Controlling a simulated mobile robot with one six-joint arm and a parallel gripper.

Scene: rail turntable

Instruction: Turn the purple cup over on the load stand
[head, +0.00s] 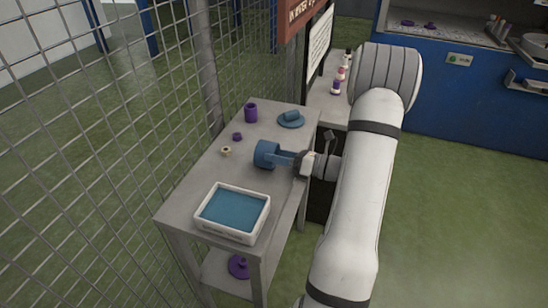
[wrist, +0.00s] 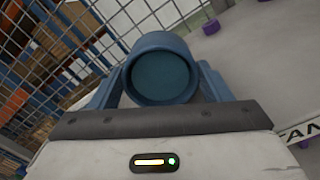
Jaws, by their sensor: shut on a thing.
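The purple cup (head: 251,113) stands on the far left part of the grey stand (head: 205,180), close to the mesh fence. It looks upright, with a darker top that may be its opening. My gripper (head: 277,157) is over the right-middle of the stand, nearer than the purple cup and apart from it. Its jaws are shut on a blue cup (head: 264,153). In the wrist view the blue cup (wrist: 160,70) sits between the two blue fingers, with a round rim and darker face towards the camera. I cannot tell whether it touches the stand.
A blue saucer (head: 291,124) with a blue piece on it lies at the back. A small purple piece (head: 237,136) and a cream ring (head: 226,152) lie at mid-stand. A white tray (head: 230,236) fills the front. The mesh fence (head: 110,160) borders the left side.

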